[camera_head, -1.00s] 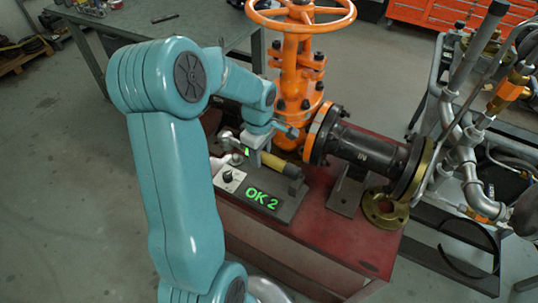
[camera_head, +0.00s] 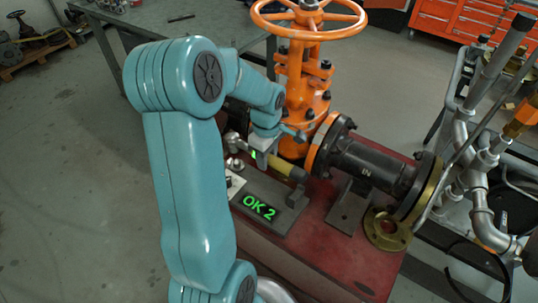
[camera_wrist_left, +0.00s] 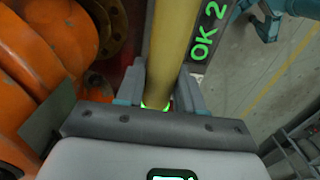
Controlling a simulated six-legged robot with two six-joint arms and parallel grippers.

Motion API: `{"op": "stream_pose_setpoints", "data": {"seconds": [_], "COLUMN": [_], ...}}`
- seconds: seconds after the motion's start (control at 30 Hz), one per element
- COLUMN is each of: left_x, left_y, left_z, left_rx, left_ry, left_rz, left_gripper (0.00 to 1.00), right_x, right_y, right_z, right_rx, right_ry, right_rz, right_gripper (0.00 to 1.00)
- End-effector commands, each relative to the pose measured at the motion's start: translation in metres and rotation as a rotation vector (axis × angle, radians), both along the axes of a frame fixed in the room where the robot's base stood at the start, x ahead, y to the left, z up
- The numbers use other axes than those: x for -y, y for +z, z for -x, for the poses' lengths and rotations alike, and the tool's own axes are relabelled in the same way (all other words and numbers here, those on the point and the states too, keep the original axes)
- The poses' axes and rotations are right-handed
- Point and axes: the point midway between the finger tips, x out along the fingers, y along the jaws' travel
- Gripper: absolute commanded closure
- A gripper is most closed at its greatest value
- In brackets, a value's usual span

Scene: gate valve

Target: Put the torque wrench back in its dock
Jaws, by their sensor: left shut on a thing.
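The torque wrench has a yellow handle (camera_head: 290,168) and a metal head end at its left, in the head view. My left gripper (camera_head: 268,148) is shut on the wrench near the lit green part of its shaft. In the left wrist view the yellow handle (camera_wrist_left: 174,40) runs up from between the fingers of my left gripper (camera_wrist_left: 160,90). The dark dock (camera_head: 282,190) with its green "OK 2" display (camera_head: 259,207) is just below and beside the wrench. I cannot tell whether the wrench touches the dock. My right gripper is not in view.
An orange gate valve (camera_head: 304,85) with a handwheel stands close behind the wrench. A black flanged pipe (camera_head: 370,168) and a brass ring (camera_head: 388,230) are to the right on the red stand (camera_head: 330,255). Metal piping (camera_head: 480,170) stands farther right.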

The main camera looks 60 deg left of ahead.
Motion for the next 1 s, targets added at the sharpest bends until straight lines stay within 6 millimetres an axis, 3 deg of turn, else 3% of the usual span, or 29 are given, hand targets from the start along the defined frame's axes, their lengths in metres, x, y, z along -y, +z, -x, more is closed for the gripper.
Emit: {"op": "stream_pose_setpoints", "data": {"seconds": [0.27, 1.0], "left_x": [0.000, 0.000], "left_y": [-0.003, -0.058], "left_z": [0.000, -0.002], "left_rx": [0.004, 0.004], "left_ry": [0.000, -0.001], "left_rz": [-0.003, -0.003], "left_gripper": [1.00, 1.00], "right_x": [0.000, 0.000], "right_y": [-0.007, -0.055], "right_z": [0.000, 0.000], "right_rx": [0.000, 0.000], "right_ry": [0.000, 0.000], "right_rz": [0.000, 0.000], "right_gripper": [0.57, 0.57]}}
